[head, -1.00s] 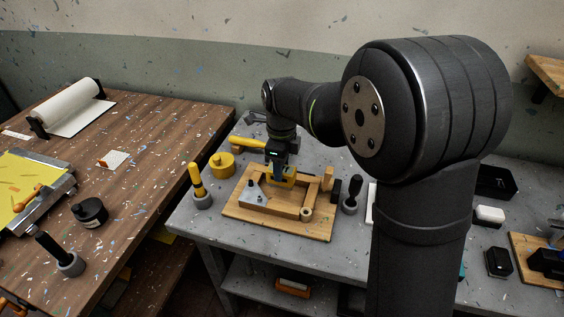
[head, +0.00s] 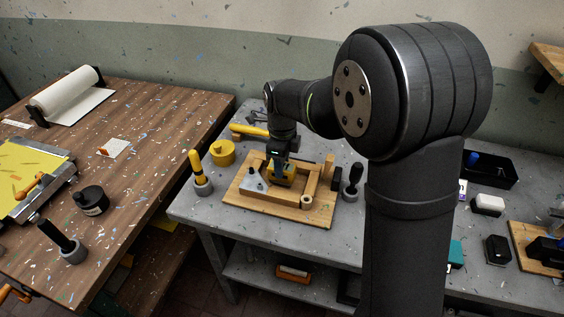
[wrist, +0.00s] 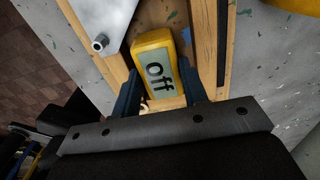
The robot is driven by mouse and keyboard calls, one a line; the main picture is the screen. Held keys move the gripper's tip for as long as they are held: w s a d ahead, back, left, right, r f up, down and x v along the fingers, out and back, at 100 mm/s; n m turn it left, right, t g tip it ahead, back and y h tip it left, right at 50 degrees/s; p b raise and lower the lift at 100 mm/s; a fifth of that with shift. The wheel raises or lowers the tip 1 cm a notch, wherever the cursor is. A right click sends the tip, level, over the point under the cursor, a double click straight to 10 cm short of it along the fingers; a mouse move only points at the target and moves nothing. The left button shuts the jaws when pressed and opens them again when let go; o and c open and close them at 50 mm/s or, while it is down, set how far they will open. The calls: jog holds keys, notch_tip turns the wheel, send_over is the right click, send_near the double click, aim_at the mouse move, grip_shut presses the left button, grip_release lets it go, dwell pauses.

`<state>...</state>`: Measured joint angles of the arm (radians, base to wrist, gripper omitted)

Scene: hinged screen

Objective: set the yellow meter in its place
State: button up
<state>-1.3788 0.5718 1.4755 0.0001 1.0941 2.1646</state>
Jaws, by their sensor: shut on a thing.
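In the head view the meter (head: 284,180) is low inside the wooden frame on the board (head: 309,215), partly hidden by my gripper (head: 278,173). The fingers are shut on it. A grey metal plate (head: 254,182) with a bolt lies at the frame's left corner, beside the meter. I cannot tell whether the meter touches the frame's floor.
A yellow-handled tool (head: 198,175) and a round yellow container (head: 222,152) stand left of the board. A black-handled tool (head: 353,180) stands at its right. The grey bench's front edge is close to the board.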

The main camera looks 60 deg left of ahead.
jog(key=shift+f, duration=0.3)
jog(key=shift+f, duration=0.35)
jog(key=o, duration=1.1)
jog(key=shift+c, duration=0.2)
notch_tip(320, 180, up, 17)
jog(key=shift+r, duration=0.2)
notch_tip(320, 180, down, 18)
jog(key=shift+r, duration=0.25)
dwell(0.5)
